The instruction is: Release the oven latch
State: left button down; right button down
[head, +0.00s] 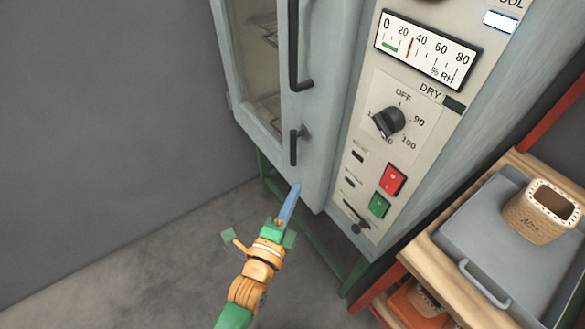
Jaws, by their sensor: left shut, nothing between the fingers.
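The oven (325,110) is a pale grey-green cabinet with a glazed door on its left and a control panel on its right. The oven latch (294,150) is a small black lever on the door's lower right part, hanging down from its pivot. A longer black door handle (293,50) sits above it. The door looks shut. My left gripper (296,188), with blue fingers, is shut and empty. Its tips are just below the latch in the picture, near the door's lower edge, and look apart from the latch. My right gripper is out of view.
The panel has a humidity gauge (428,50), a black knob (389,121), a red button (393,179) and a green button (379,205). A wooden shelf at the right holds a grey tray (475,235) with a tan coil (520,222). Floor at the left is clear.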

pick_arm(q)
jog(key=w, duration=0.7)
jog(key=shift+w+a, duration=0.15)
jog(key=shift+a, duration=0.05)
jog(key=shift+w+a+f+m+b, duration=0.1)
jog(key=shift+w+f+m+b, duration=0.1)
jog(key=shift+m+b, duration=0.4)
